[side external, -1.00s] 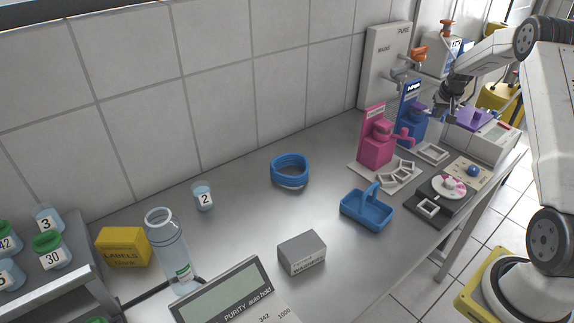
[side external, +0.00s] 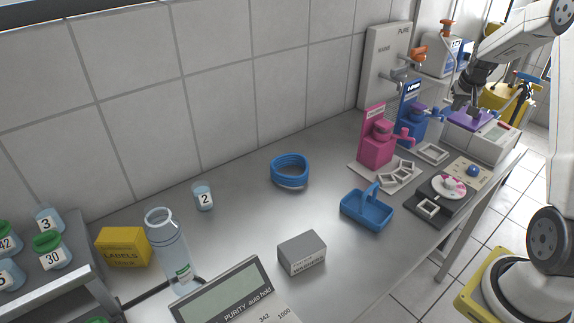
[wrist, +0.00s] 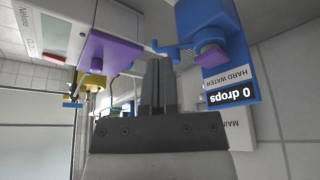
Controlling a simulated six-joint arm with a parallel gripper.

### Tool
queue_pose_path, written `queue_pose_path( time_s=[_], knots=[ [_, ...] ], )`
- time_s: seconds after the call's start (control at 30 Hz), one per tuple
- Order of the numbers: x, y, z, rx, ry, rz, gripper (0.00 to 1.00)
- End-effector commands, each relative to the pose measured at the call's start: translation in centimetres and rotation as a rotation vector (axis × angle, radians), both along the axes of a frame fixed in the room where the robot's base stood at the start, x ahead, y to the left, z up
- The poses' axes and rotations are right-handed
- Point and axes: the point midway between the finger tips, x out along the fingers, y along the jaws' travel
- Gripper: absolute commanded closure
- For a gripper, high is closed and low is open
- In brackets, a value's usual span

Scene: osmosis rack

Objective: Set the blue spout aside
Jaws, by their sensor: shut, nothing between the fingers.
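The blue dispenser (side external: 411,127) stands at the back right of the bench beside the pink one. Its blue spout (side external: 437,117) sticks out from its front to the right. In the wrist view the dispenser (wrist: 222,45), labelled HARD WATER and 0 drops, appears upside down at upper right, with the blue spout (wrist: 172,49) reaching left from it. My gripper (side external: 459,104) is just above and to the right of the spout in the side view. In the wrist view its fingers (wrist: 158,68) are shut together and empty, with their tips close to the spout. I cannot tell whether they touch.
A purple-topped stand (side external: 468,120) is right of the dispenser, with a grey instrument (side external: 497,139) near it. The pink dispenser (side external: 376,150) stands left. A blue basket (side external: 367,210), blue coil (side external: 290,170) and grey box (side external: 302,253) sit on the bench. Bare bench lies between them.

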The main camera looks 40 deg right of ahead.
Motion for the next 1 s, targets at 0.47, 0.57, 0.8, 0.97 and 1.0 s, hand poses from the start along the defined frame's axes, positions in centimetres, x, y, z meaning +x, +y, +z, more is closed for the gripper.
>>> queue_pose_path(
  time_s=[0.47,0.57,0.8,0.97,1.0],
  knots=[
    [-1.2,0.6,3.4,0.000,0.000,0.001,1.00],
    [-1.3,0.6,3.5,0.000,0.001,0.001,1.00],
    [-1.2,0.7,3.4,0.001,0.001,0.002,1.00],
    [-0.6,2.0,3.3,0.004,0.003,0.023,1.00],
    [-0.3,2.8,3.2,0.006,0.006,0.035,1.00]
  ],
)
